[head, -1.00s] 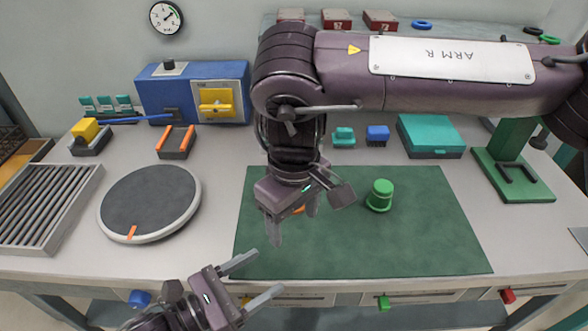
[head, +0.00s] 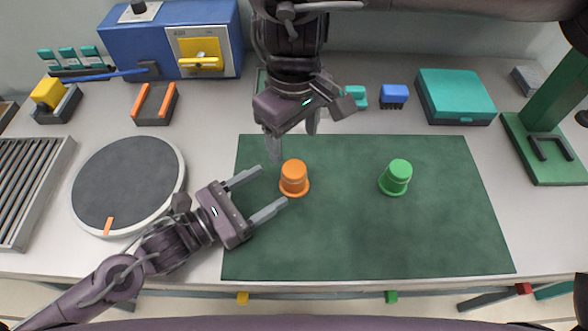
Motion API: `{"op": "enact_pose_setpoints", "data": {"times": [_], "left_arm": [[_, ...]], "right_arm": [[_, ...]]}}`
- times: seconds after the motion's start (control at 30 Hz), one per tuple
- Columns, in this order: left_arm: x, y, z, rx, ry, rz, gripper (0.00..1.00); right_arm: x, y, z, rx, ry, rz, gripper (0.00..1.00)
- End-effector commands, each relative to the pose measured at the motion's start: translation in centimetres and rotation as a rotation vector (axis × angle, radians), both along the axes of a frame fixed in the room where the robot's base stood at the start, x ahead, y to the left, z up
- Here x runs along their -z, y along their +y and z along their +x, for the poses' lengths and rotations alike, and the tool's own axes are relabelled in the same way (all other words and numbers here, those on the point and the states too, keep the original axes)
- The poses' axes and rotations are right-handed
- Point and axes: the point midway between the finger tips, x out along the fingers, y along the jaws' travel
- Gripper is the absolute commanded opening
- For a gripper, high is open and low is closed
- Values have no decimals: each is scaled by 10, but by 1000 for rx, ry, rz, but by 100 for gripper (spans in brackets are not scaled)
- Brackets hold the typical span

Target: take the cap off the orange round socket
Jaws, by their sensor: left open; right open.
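The orange round socket (head: 293,187) stands upright on the left part of the green mat (head: 350,240), with an orange cap (head: 294,168) on top. My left gripper (head: 274,190) is open, low over the mat's left part, its fingers pointing right toward the orange socket. One fingertip is just left of the socket and the other is just below it in the picture; I cannot tell whether they touch it. My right gripper (head: 294,142) is open and points down, just behind and above the orange cap. It holds nothing.
A similar green capped piece (head: 396,178) stands on the mat to the right. A round grey turntable (head: 130,183) is at the left, partly behind my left arm. A teal box (head: 456,96) and a small blue block (head: 394,94) stand at the back.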

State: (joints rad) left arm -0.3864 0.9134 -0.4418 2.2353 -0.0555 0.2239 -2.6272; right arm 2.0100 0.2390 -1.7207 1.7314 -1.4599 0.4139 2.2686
Motion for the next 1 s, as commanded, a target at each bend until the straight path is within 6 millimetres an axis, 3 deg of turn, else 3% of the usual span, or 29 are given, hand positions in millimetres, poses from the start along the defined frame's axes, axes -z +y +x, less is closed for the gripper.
{"op": "enact_pose_setpoints", "data": {"times": [0.4, 0.83, 1.0], "left_arm": [[-1, -48, 35, -1, -2, -3, 65], [0, -57, 40, 3, -1, 1, 65], [0, -57, 40, 2, -1, 1, 43]], "right_arm": [[0, 0, 0, 0, 0, 0, 66], [0, 0, 0, 0, 0, 0, 66], [0, 0, 0, 0, 0, 0, 66]]}}
